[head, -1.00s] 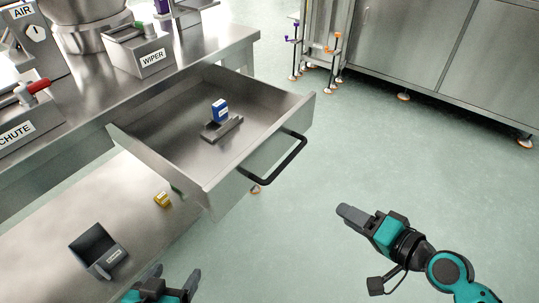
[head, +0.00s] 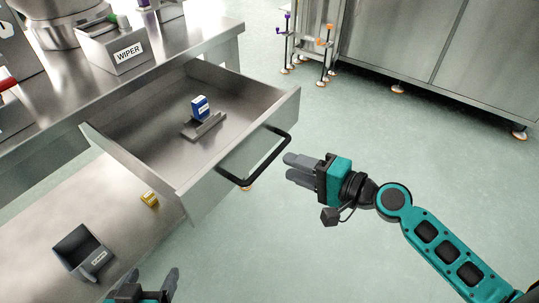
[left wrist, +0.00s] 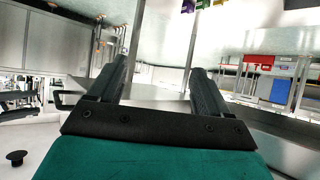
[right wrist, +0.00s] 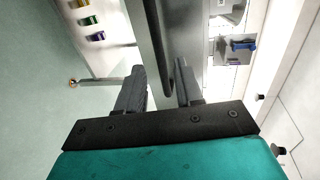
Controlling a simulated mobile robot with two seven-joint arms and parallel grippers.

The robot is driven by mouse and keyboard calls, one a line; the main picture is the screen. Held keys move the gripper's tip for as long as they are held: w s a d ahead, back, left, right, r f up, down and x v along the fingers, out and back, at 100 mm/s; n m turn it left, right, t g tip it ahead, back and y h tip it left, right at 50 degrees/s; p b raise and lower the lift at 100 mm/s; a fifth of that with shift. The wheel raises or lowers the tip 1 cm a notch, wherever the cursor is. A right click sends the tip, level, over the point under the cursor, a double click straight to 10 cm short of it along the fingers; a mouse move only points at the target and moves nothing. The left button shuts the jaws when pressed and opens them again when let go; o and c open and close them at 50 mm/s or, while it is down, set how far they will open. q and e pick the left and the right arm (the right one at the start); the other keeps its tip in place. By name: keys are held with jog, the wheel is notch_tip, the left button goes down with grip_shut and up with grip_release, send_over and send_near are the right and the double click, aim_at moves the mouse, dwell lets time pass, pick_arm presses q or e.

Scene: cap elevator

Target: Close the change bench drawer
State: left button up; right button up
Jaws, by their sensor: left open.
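The bench drawer (head: 245,165) is pulled out, and its dark bar handle (head: 256,163) runs along the outside of its front. A blue and white box (head: 200,107) stands in a grey holder (head: 205,126) inside the drawer. My right gripper (head: 289,168) is open, with its fingers pointing at the handle from the right, a small gap away in the head view. In the right wrist view, the handle (right wrist: 155,45) lies ahead, between the lines of the open fingers (right wrist: 158,85). My left gripper (head: 150,278) is open and empty, low at the bottom left; its fingers also show in the left wrist view (left wrist: 158,85).
The bench top (head: 75,100) carries a box labelled WIPER (head: 115,47). A lower shelf (head: 60,210) holds a dark grey bin (head: 82,252) and a small yellow box (head: 149,199). Steel cabinets (head: 450,55) stand at the back right.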

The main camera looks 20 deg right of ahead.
aim_at(270, 157)
jog(key=x, duration=0.7)
jog(key=shift+c, duration=0.4)
grip_shut()
